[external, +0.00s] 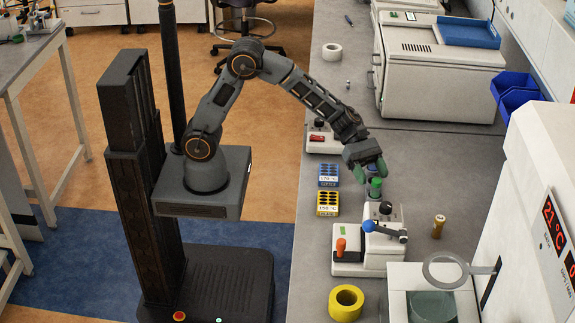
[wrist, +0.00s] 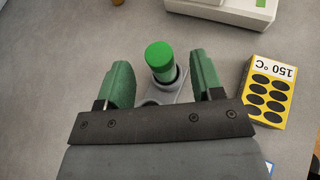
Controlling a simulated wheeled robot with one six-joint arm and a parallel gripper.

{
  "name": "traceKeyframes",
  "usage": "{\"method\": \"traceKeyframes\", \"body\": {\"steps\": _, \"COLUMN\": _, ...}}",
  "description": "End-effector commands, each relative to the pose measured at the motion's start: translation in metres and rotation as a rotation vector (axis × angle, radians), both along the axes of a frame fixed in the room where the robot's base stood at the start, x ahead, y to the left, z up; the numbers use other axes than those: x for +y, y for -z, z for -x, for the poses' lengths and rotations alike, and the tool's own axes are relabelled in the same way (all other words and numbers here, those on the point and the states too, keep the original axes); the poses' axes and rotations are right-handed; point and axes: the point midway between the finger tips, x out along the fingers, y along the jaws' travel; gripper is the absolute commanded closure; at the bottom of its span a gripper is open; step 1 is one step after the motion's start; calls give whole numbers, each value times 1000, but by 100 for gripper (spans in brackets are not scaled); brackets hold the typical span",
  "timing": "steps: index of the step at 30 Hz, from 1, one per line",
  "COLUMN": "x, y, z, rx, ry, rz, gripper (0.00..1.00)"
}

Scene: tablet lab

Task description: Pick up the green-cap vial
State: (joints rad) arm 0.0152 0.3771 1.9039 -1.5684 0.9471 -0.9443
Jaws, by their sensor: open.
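The green-cap vial (wrist: 159,57) stands upright in a grey holder (wrist: 181,95) in the wrist view, with its green cap on top. In the external view the green vial (external: 375,188) stands on the bench just below my gripper (external: 369,172). In the wrist view my gripper (wrist: 164,85) is open, with one green finger to the left of the vial and one to the right. There is a gap between the vial and each finger. The lower part of the vial is hidden by the holder.
A yellow 150 °C block (wrist: 270,92) with dark holes lies to the right in the wrist view. In the external view a blue block (external: 328,175) stands behind the yellow one. A white device with a blue-knobbed lever (external: 369,226) stands in front. An amber vial (external: 438,226) stands at right.

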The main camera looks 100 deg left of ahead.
Motion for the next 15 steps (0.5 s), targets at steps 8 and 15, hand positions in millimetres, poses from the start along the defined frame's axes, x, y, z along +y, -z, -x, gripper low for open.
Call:
{"method": "traceKeyframes", "body": {"steps": 8, "x": -25, "y": 11, "z": -12, "rx": 0, "ry": 1, "rz": -1, "gripper": 39}}
{"method": "traceKeyframes", "body": {"steps": 15, "x": -26, "y": 12, "z": -14, "rx": -1, "ry": -1, "rz": -1, "gripper": 39}}
